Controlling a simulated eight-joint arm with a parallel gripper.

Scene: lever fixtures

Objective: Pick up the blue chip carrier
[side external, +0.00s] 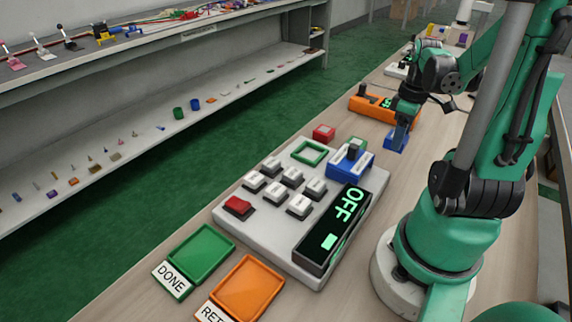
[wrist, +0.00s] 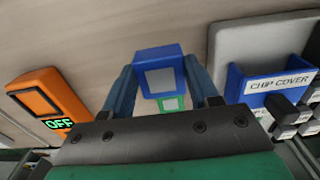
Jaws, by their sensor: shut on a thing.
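The blue chip carrier (wrist: 149,56), a blue block with a grey square on its face, is between the two fingers of my gripper (wrist: 160,88) in the wrist view. A small green piece with a pale centre (wrist: 172,103) shows at its near edge. In the side view the carrier (side external: 396,142) is at the tip of my gripper (side external: 401,124), low at the wooden bench. I cannot tell whether it touches the bench. My gripper is shut on it, and the fingers partly hide its sides.
An orange device reading OFF (side external: 372,107) stands close by. A grey console (side external: 270,226) with keys, an OFF display (side external: 333,228) and a blue chip cover holder (side external: 350,164) lies nearer. Green (side external: 203,254) and orange (side external: 248,286) trays are at the front. A red block (side external: 323,132) sits behind the console.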

